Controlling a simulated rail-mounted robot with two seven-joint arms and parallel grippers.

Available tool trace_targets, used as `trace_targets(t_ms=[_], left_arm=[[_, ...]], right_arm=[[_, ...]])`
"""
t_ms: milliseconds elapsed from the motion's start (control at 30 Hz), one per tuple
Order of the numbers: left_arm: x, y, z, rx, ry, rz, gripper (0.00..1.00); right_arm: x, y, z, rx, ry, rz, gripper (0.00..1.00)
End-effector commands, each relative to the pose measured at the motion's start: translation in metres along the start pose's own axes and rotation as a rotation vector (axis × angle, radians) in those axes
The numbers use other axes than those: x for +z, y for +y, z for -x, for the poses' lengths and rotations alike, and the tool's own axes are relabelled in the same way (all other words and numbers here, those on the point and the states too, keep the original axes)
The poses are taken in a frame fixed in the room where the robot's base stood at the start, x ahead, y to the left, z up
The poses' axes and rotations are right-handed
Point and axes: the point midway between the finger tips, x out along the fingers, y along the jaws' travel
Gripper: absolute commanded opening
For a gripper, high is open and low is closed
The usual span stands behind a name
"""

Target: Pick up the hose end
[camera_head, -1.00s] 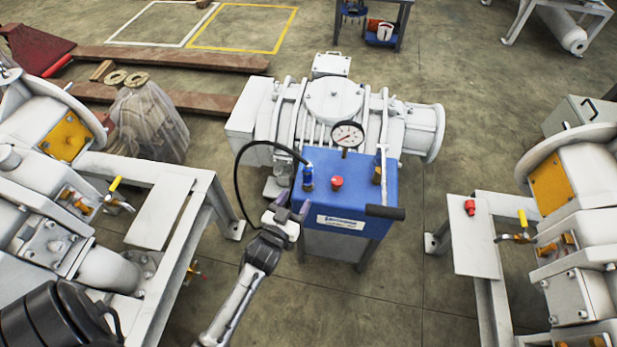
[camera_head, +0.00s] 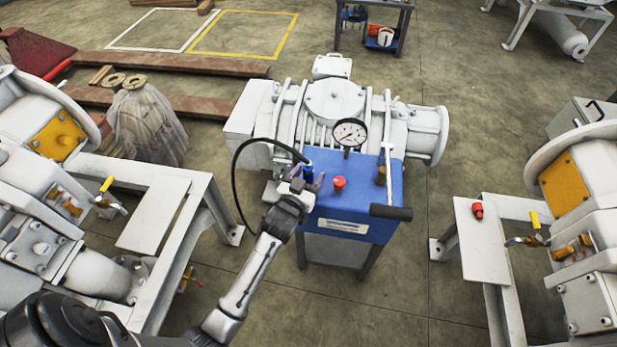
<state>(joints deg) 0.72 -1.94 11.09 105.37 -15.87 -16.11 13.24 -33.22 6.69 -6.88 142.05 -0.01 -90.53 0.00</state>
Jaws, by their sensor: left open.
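The black hose (camera_head: 235,165) arcs up from behind my left arm and over to the left side of the blue cart (camera_head: 355,205). Its end with a blue fitting (camera_head: 308,169) stands upright at the cart's top left. My left gripper (camera_head: 307,184) is open at this end, its fingers around or just in front of the fitting. I cannot tell whether they touch it. The gripper hides the lower part of the fitting. My right gripper is not in view.
A pressure gauge (camera_head: 349,134) and a red knob (camera_head: 339,183) stand on the cart, with a black handle (camera_head: 391,212) at its front right. A large white pump (camera_head: 335,100) is behind it. White frames (camera_head: 155,215) with machines stand left and right.

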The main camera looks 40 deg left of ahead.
Motion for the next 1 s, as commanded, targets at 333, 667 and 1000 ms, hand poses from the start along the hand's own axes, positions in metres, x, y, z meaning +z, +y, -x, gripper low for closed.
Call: trace_targets(t_ms=[333,667,1000], left_arm=[[-0.0001,0.0001,-0.0004,0.000,-0.001,0.000,0.49],[0.0000,0.0002,-0.0003,0.000,0.000,0.000,0.18],[-0.0005,0.0002,-0.0003,0.000,0.000,0.000,0.03]], right_arm=[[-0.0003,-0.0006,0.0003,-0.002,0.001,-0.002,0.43],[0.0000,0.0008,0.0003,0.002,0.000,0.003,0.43],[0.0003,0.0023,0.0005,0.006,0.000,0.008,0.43]])
